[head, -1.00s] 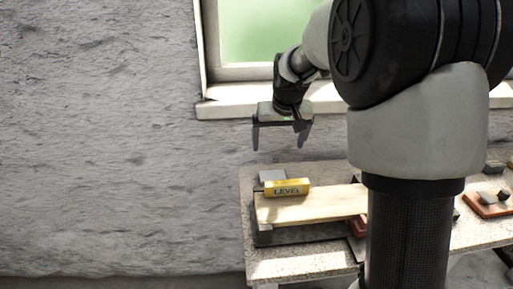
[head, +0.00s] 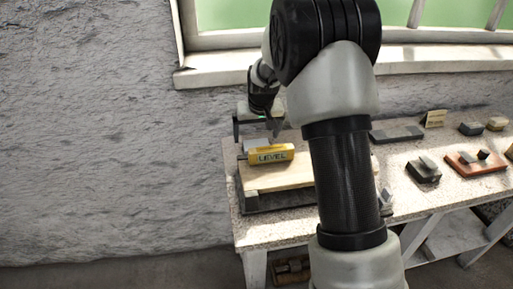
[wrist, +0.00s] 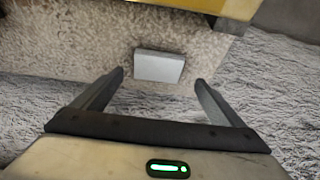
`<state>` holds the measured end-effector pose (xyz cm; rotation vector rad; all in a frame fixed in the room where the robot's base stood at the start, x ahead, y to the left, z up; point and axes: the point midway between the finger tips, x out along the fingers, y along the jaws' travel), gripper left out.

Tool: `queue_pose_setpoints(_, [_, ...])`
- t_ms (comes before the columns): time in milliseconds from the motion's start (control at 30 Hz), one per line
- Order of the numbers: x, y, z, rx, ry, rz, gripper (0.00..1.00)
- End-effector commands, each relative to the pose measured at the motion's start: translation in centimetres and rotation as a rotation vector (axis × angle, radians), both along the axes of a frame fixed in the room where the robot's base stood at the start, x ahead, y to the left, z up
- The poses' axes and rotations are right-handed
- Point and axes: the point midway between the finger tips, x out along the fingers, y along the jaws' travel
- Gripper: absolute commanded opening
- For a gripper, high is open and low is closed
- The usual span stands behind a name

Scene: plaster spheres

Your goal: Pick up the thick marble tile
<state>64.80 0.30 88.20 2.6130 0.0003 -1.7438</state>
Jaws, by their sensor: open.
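A pale grey rectangular tile (wrist: 159,66), which looks like the marble tile, lies flat on the speckled bench top in the wrist view. In the head view the tile (head: 254,144) shows only partly, behind the yellow level. My gripper (wrist: 160,79) is open and empty, with its two fingers spread wider than the tile. The tile appears between and just beyond the fingertips in the wrist view. In the head view my gripper (head: 256,138) hangs over the back left corner of the bench. Its exact height above the tile is hard to tell.
A yellow level (head: 270,155) lies on a wooden board (head: 278,178) in front of the tile. The rough wall and window sill (head: 225,75) are close behind. Several stone pieces and a reddish board (head: 476,163) are on the bench's right side.

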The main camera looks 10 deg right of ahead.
Motion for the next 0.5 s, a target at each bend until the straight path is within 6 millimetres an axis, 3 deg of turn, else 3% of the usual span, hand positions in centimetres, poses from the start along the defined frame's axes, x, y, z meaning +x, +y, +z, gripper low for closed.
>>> queue_pose_setpoints(233, [1.0, -0.4, -3.8, 0.000, 0.003, -0.001, 0.92])
queue_pose_setpoints(500, [1.4, -0.4, -4.4, 0.000, 0.000, 0.000, 0.92])
